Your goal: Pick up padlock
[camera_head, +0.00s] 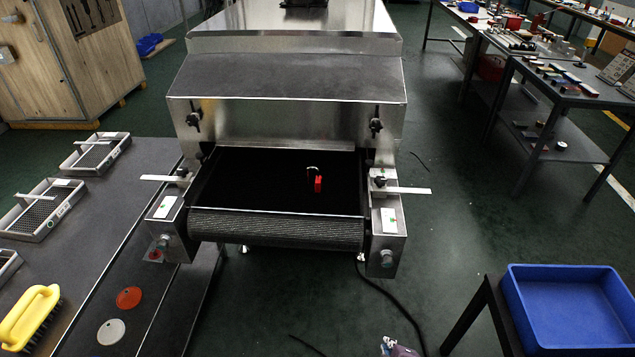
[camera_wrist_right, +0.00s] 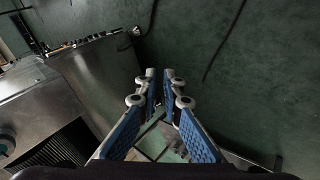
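The padlock (camera_head: 318,184) has a small red body and a silver shackle. It lies on the black conveyor belt (camera_head: 250,185) at the mouth of the tunnel dryer, right of the belt's middle. My right gripper (camera_head: 399,349) only just shows at the bottom edge of the head view, well in front of the dryer and apart from the padlock. In the right wrist view its two blue-padded fingers (camera_wrist_right: 160,80) stand apart with nothing between them. The padlock does not show in the wrist view. My left gripper is not in view.
Metal guide bars (camera_head: 405,190) stick out beside the belt. A grey table (camera_head: 130,190) at left holds wire trays, a yellow brush (camera_head: 30,318) and two discs. A blue bin (camera_head: 567,306) stands at lower right. A black cable lies on the green floor.

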